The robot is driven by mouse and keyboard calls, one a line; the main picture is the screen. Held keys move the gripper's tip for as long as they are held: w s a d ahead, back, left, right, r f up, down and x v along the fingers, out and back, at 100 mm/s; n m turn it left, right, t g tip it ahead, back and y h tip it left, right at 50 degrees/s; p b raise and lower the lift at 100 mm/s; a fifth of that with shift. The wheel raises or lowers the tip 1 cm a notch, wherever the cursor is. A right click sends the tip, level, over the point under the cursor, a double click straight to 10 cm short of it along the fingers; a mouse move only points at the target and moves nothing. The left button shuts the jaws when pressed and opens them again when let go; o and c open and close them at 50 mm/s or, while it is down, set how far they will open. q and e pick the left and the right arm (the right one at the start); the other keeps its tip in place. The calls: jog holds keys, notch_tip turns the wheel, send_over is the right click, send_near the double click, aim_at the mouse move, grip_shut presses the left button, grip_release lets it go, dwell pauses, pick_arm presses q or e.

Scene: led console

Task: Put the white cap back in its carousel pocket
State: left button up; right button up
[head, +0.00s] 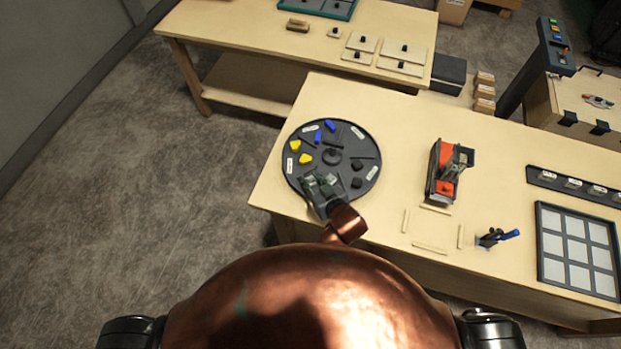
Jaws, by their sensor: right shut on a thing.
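The carousel (371,160) is a dark round tray at the left end of the near table, with divided pockets and small white labels. Yellow caps (305,158), blue caps (319,137) and black caps (356,183) sit in its pockets. My right gripper (324,180) is over the front-left part of the carousel, shut. A small pale spot shows at its fingers, which I take for the white cap; the gripper hides most of it. I cannot tell whether the cap touches the pocket floor. My left gripper is not in view.
An orange and grey device (446,170) stands right of the carousel. The tabletop between carousel and device is clear.

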jog(key=shift+f, duration=0.55)
jog(key=o, duration=1)
jog(key=shift+c, duration=0.2)
jog(key=shift+s, duration=0.1)
jog(key=v, duration=1.1)
jog(key=shift+s+r, duration=0.2)
jog(key=shift+s, duration=0.15)
jog(key=shift+d, duration=0.15)
